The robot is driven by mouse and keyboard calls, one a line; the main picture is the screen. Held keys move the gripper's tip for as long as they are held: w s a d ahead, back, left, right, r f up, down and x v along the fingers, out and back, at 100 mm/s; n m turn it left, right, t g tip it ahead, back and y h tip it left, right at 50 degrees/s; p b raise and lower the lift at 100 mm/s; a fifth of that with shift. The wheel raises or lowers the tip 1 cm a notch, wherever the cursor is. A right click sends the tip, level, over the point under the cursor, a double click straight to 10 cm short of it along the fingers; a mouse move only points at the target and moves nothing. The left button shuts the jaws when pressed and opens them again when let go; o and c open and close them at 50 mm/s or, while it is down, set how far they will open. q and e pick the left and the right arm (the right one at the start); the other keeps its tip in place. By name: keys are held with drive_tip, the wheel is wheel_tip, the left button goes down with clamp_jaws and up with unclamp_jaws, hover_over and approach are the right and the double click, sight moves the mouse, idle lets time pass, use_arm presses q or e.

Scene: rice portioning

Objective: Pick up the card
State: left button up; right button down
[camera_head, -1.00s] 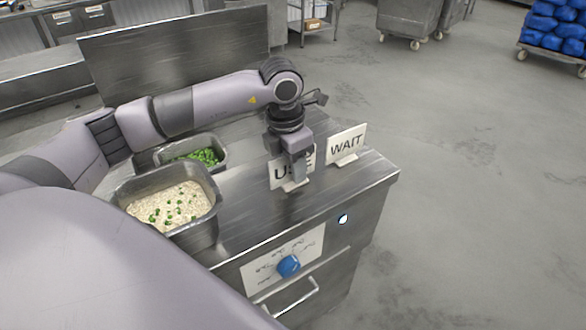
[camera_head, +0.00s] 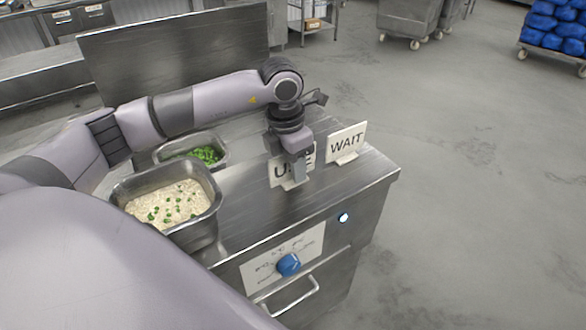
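A white card with black letters starting with U (camera_head: 279,172) stands on the steel counter, partly hidden by my gripper. A second white card reading WAIT (camera_head: 347,141) stands to its right in a small holder. My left gripper (camera_head: 298,172) points down right in front of the U card, its fingers overlapping the card's middle. I cannot tell whether the fingers are closed on it. My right gripper is not in view.
A metal pan of rice with green bits (camera_head: 211,214) and a smaller pan of green pieces (camera_head: 222,150) stand left on the counter (camera_head: 250,205). A blue knob (camera_head: 288,264) and handle are on the counter's front.

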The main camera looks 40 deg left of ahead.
use_arm(q)
clamp_jaws()
drive_tip(key=shift+r, duration=0.1)
